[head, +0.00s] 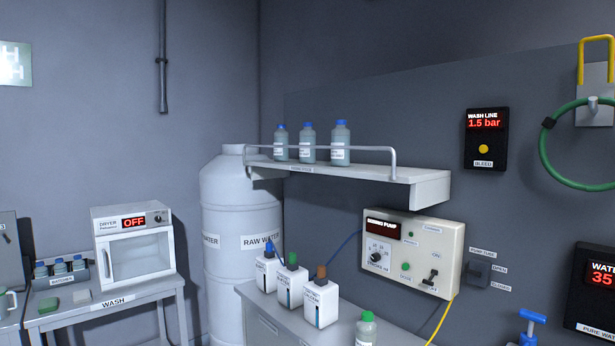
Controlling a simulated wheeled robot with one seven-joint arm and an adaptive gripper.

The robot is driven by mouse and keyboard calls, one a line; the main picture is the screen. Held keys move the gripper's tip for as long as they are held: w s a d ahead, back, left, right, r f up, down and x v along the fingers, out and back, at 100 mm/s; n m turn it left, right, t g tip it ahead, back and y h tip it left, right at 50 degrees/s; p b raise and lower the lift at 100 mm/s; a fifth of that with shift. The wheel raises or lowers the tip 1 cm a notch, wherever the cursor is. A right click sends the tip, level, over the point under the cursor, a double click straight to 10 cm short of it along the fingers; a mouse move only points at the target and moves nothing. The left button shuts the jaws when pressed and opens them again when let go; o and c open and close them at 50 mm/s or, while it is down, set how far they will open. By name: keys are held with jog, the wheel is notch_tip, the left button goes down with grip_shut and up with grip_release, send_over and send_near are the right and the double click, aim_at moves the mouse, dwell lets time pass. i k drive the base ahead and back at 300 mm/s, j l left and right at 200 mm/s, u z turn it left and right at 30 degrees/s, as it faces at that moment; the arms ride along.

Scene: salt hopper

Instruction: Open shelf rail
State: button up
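The shelf rail (330,149) is a thin pale bar running along the front of the wall shelf (400,174). It stands raised above the shelf board, with a bent post at its right end. Three grey bottles with blue caps stand behind it: a left bottle (281,145), a middle bottle (308,145) and a right bottle (340,141). The rail crosses in front of them. A small label sits on the shelf's front edge, too small to read. My gripper is not in view.
Below the shelf, a bench (262,312) holds several white bottles and a green-capped bottle (366,330). A pump control box (412,252) hangs under the shelf's right part. A raw water tank (225,200) stands left. A green hose ring (546,150) hangs right.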

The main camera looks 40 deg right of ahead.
aim_at(365, 148)
jog(key=i+j+z, duration=0.2)
jog(key=i+z, duration=0.25)
jog(key=i+j+z, duration=1.1)
jog(key=j+z, duration=0.2)
jog(key=i+j+z, duration=0.1)
jog(key=j+z, duration=0.2)
jog(key=j, duration=0.55)
jog(key=j+z, duration=0.25)
jog(key=j, duration=0.6)
jog(key=i+j, duration=0.1)
jog(key=j, duration=0.35)
jog(key=i+l+z, duration=0.1)
jog(key=z, duration=0.4)
jog(key=i+l, duration=0.05)
